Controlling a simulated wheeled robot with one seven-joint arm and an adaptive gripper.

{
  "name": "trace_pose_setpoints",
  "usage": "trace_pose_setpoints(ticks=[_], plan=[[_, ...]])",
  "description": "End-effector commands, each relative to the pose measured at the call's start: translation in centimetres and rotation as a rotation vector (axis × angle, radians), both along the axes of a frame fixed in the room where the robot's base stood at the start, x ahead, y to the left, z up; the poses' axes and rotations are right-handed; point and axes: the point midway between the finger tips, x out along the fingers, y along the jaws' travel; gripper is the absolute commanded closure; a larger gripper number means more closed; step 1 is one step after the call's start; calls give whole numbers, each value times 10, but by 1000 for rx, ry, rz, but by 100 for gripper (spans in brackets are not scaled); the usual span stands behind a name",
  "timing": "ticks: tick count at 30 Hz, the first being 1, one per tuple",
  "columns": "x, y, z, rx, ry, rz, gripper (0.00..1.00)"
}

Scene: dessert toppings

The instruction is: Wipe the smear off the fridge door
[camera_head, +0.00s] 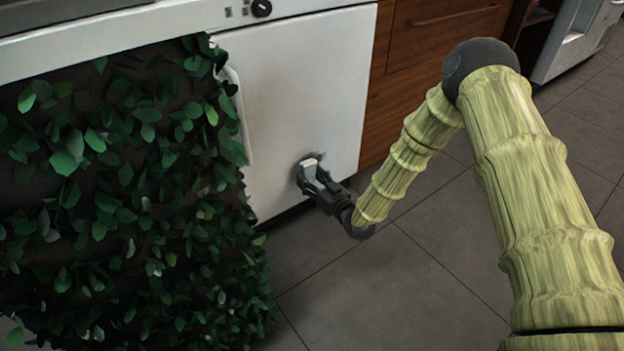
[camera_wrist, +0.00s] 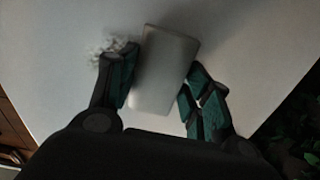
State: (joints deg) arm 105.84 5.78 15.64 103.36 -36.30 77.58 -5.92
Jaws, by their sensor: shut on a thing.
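The white fridge door (camera_head: 300,85) stands at the centre of the head view and fills most of the wrist view (camera_wrist: 245,45). My gripper (camera_head: 316,178) is at the door's lower part, shut on a pale grey-white block (camera_wrist: 165,72), whose top also shows in the head view (camera_head: 310,163). The block is at the door surface; whether it touches cannot be told. In the wrist view a speckled whitish-grey smear (camera_wrist: 108,48) lies left of the block, partly behind the left finger. In the head view a dark patch surrounds the block; smear or shadow cannot be told.
A dense leafy green plant covering (camera_head: 120,180) fills the left and hides part of the front beside the door. A white door handle (camera_head: 240,120) runs along the door's left edge. Brown wooden drawers (camera_head: 430,40) stand to the right. Grey tiled floor (camera_head: 400,290) is clear in front.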

Motion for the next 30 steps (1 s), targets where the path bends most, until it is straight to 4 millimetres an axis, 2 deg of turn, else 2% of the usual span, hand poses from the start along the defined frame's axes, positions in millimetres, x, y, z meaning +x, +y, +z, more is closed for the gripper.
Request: trace_pose_setpoints(ticks=[30], plan=[[12,9,0,1,-1,0,70]])
